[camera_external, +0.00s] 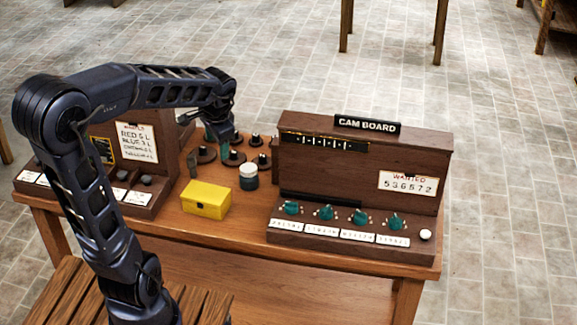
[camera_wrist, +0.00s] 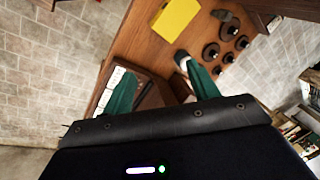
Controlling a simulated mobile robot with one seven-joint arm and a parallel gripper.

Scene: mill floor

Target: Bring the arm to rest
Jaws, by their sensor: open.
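My arm reaches from the lower left of the external view, bends high at its elbow and stretches right over the wooden table (camera_external: 165,220). My gripper (camera_external: 216,143) hangs at its end above the back of the table, near several dark round knobbed pieces (camera_external: 232,158). In the wrist view my gripper (camera_wrist: 163,86) shows two green fingers spread wide apart, with nothing held between them. The fingertips are partly hidden by the arm in the external view.
A yellow box (camera_external: 206,199) and a dark jar with a white lid (camera_external: 248,177) stand mid-table. The cam board (camera_external: 330,170) with green knobs stands right. Another brown board (camera_external: 140,160) with a notice stands left, partly behind my arm. Open tiled floor surrounds the table.

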